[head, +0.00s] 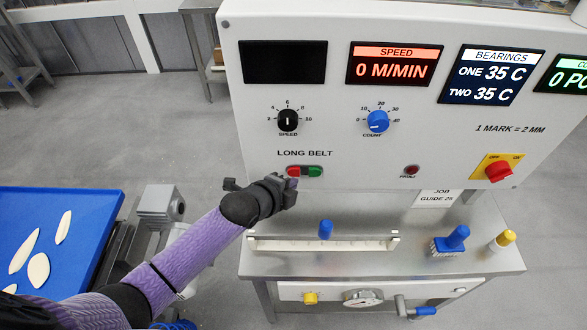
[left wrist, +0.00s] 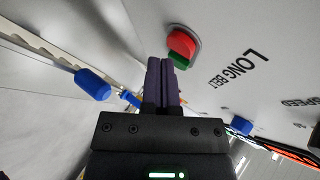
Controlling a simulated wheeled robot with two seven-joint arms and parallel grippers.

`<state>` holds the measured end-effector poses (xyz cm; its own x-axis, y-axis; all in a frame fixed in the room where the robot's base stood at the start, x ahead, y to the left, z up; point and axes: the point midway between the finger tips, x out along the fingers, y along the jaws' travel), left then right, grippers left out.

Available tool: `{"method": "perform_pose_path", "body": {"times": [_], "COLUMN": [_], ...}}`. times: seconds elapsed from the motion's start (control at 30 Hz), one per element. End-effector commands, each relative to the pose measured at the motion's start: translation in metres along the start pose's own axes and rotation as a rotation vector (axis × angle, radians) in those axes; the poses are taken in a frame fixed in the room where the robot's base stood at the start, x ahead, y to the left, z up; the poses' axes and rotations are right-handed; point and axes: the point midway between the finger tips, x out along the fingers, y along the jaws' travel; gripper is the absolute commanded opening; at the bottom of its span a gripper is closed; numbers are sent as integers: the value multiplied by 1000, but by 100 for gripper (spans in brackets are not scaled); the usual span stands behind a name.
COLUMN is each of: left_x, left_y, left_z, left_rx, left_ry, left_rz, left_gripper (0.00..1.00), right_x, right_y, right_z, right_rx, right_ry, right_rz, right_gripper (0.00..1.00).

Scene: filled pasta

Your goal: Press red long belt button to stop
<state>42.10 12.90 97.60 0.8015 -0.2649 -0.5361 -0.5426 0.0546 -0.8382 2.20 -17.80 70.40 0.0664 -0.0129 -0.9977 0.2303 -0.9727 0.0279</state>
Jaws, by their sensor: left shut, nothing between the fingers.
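The LONG BELT button pair sits on the white panel in the head view, with a red button (head: 293,170) on the left and a green button (head: 315,171) on the right. The red button (left wrist: 181,42) also shows large in the left wrist view, with part of the green button (left wrist: 178,62) below it. My left gripper (head: 292,184) is shut and empty, its fingertips just below the red button. In the left wrist view my left gripper (left wrist: 163,62) points at the buttons; I cannot tell whether it touches them. My right gripper is not in view.
The panel has a SPEED display (head: 395,65) reading 0 M/MIN, a black speed knob (head: 288,121), a blue count knob (head: 377,122) and a red-yellow switch (head: 498,170). A steel shelf below holds a blue-handled brush (head: 452,240). A blue belt (head: 70,215) with pasta pieces lies left.

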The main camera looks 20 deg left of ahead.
Motion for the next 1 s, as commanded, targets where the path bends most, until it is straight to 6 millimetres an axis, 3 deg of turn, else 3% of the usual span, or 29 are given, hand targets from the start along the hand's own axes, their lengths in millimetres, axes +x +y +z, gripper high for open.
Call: {"method": "perform_pose_path", "body": {"times": [0.27, 0.73, 1.0], "left_x": [-1, -33, -35], "left_y": [1, 22, 26], "left_z": [-1, -24, -26], "left_rx": [-1, -1, -1], "left_ry": [1, 1, 1], "left_rz": [0, 1, 1], "left_gripper": [0, 0, 0], "right_x": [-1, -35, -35], "right_y": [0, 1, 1], "right_z": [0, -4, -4], "right_rx": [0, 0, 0], "right_ry": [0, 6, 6], "right_rz": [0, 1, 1], "right_gripper": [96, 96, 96]}}
